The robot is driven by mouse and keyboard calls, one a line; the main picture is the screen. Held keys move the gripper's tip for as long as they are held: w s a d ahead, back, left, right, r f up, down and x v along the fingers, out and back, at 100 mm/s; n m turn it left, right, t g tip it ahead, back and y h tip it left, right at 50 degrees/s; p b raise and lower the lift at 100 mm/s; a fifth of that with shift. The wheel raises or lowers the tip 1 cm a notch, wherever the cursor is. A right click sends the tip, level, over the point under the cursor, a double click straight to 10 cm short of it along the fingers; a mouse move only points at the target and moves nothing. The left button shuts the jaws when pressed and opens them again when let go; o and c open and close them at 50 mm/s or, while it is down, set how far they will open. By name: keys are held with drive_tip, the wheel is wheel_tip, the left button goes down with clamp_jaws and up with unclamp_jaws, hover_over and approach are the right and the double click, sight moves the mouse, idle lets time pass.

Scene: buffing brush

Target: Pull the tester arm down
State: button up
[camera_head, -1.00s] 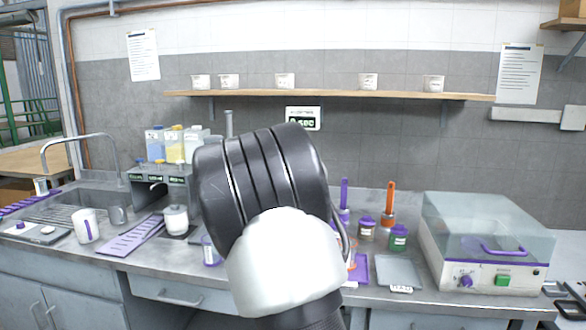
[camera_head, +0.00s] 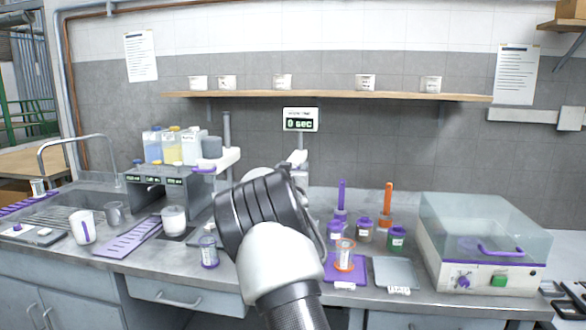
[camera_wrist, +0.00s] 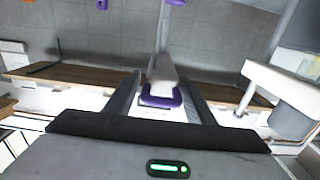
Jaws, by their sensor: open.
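A pale tester arm (camera_wrist: 163,68) reaches toward my gripper in the wrist view and ends in a purple U-shaped handle (camera_wrist: 160,98). My gripper (camera_wrist: 162,85) is open, with one finger on each side of this handle; I cannot tell whether either finger touches it. In the head view a light upright part (camera_head: 300,158) shows just behind my wrist, which hides most of that device and my fingers. To the left stands another white arm (camera_head: 228,158) with a grey cylinder (camera_head: 212,147) on top and a purple grip (camera_head: 203,170) under it.
A clear-lidded machine (camera_head: 485,240) stands at the right. Small jars, a purple mat (camera_head: 345,281) and a grey tray (camera_head: 397,272) lie right of my arm. A sink is at far left.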

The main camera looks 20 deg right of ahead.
clamp_jaws()
wheel_tip(320, 180, down, 12)
drive_tip(key=b, duration=0.7)
drive_tip(key=shift+f, duration=0.15)
drive_tip(key=shift+d, duration=0.1)
unclamp_jaws()
drive_tip(key=shift+s, duration=0.1)
drive_tip(key=p+v, duration=0.1)
drive_tip(key=v, duration=1.6)
drive_tip(key=shift+a, duration=0.25)
drive_tip(key=shift+s, duration=0.1)
